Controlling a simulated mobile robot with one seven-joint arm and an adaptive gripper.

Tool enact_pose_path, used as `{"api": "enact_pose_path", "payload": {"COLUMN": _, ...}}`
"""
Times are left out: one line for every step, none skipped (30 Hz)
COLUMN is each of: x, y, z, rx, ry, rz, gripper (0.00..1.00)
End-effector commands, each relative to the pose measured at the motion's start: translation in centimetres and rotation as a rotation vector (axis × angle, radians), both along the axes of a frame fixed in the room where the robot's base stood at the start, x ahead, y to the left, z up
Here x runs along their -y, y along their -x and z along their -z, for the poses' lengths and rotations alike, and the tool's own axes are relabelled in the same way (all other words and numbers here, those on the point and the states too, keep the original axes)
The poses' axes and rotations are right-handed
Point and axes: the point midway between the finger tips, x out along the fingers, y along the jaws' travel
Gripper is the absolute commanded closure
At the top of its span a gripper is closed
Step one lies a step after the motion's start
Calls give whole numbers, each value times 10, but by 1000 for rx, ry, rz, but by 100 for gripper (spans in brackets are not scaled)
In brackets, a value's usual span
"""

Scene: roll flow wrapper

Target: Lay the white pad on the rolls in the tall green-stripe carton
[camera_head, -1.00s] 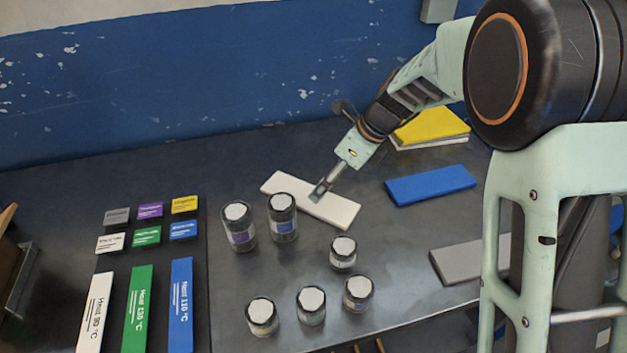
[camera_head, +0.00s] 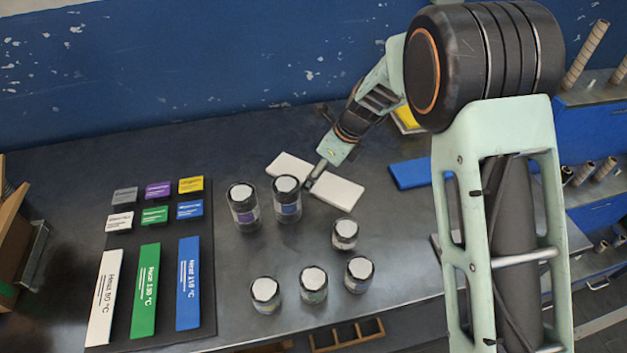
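The white pad (camera_head: 336,190) lies on the dark bench, right of two taller dark jars. My gripper (camera_head: 314,178) points down at the middle of the pad and covers part of it. The fingertips are small and seen from behind, so I cannot tell whether they are open or shut on the pad. The tall green-stripe carton and its rolls cannot be made out. A brown box edge (camera_head: 14,222) with a bit of green below it shows at the left border, but I cannot tell whether it is that carton.
Several dark jars with white lids, one a tall jar (camera_head: 286,199), stand close to the pad. A blue pad (camera_head: 409,174) lies to its right, partly behind my arm. Colored labels and strips lie on a dark mat (camera_head: 128,222). Rolls (camera_head: 587,55) stand in a blue rack at right.

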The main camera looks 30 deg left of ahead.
Motion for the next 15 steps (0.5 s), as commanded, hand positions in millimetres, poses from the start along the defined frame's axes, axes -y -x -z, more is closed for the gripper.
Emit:
{"api": "enact_pose_path", "payload": {"x": -3, "y": 1, "z": 7, "rx": -1, "ry": 0, "rz": -2, "gripper": 18}}
{"api": "enact_pose_path", "payload": {"x": -5, "y": 1, "z": 10, "rx": -2, "ry": 0, "rz": -1, "gripper": 18}}
{"api": "enact_pose_path", "payload": {"x": -6, "y": 1, "z": 12, "rx": -2, "ry": 0, "rz": -1, "gripper": 18}}
{"api": "enact_pose_path", "payload": {"x": -6, "y": 0, "z": 13, "rx": -1, "ry": -1, "rz": 0, "gripper": 18}}
{"api": "enact_pose_path", "payload": {"x": -7, "y": 0, "z": 14, "rx": -1, "ry": -1, "rz": 0, "gripper": 18}}
{"api": "enact_pose_path", "payload": {"x": -7, "y": 0, "z": 14, "rx": 0, "ry": -2, "rz": 0, "gripper": 18}}
{"api": "enact_pose_path", "payload": {"x": -7, "y": 0, "z": 15, "rx": 0, "ry": -2, "rz": 0, "gripper": 18}}
{"api": "enact_pose_path", "payload": {"x": -7, "y": 0, "z": 14, "rx": 1, "ry": -2, "rz": 0, "gripper": 18}}
{"api": "enact_pose_path", "payload": {"x": -7, "y": 0, "z": 14, "rx": 0, "ry": -2, "rz": 0, "gripper": 18}}
{"api": "enact_pose_path", "payload": {"x": -7, "y": 0, "z": 14, "rx": 0, "ry": -2, "rz": 0, "gripper": 18}}
{"api": "enact_pose_path", "payload": {"x": -7, "y": 0, "z": 14, "rx": 0, "ry": -1, "rz": 0, "gripper": 18}}
{"api": "enact_pose_path", "payload": {"x": -7, "y": 0, "z": 14, "rx": 0, "ry": -1, "rz": 0, "gripper": 20}}
{"api": "enact_pose_path", "payload": {"x": -7, "y": 0, "z": 14, "rx": 0, "ry": -1, "rz": 0, "gripper": 24}}
{"api": "enact_pose_path", "payload": {"x": -7, "y": 0, "z": 14, "rx": 0, "ry": -1, "rz": 0, "gripper": 27}}
{"api": "enact_pose_path", "payload": {"x": -7, "y": 0, "z": 14, "rx": 0, "ry": -1, "rz": 0, "gripper": 31}}
